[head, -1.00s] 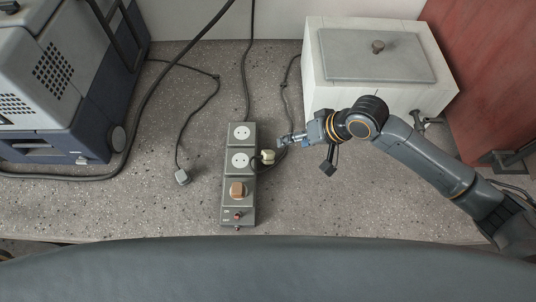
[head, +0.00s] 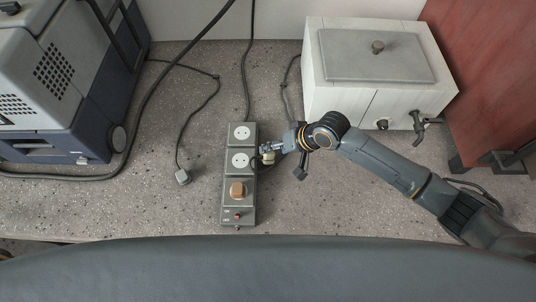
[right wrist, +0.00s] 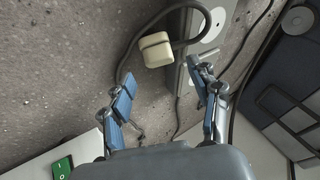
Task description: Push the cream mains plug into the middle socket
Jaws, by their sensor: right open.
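The grey socket strip (head: 251,190) lies on the bench with its middle socket (head: 240,161) white and empty. The cream mains plug (head: 268,158) is just right of that socket, partly hidden by my gripper. In the right wrist view the cream plug (right wrist: 155,49) sits beside the strip's edge (right wrist: 187,62), with its dark cable curving around it. My right gripper (head: 265,148) is open; in the wrist view its blue-padded fingers (right wrist: 161,90) are spread, with the plug beyond the tips and nothing between them. My left gripper is not in view.
A brown plug (head: 237,190) fills the strip's nearest socket; the far socket (head: 242,133) is empty. A grey plug (head: 182,176) lies left of the strip. A white lidded box (head: 345,100) stands right behind my arm, and a blue-grey machine (head: 60,100) stands left.

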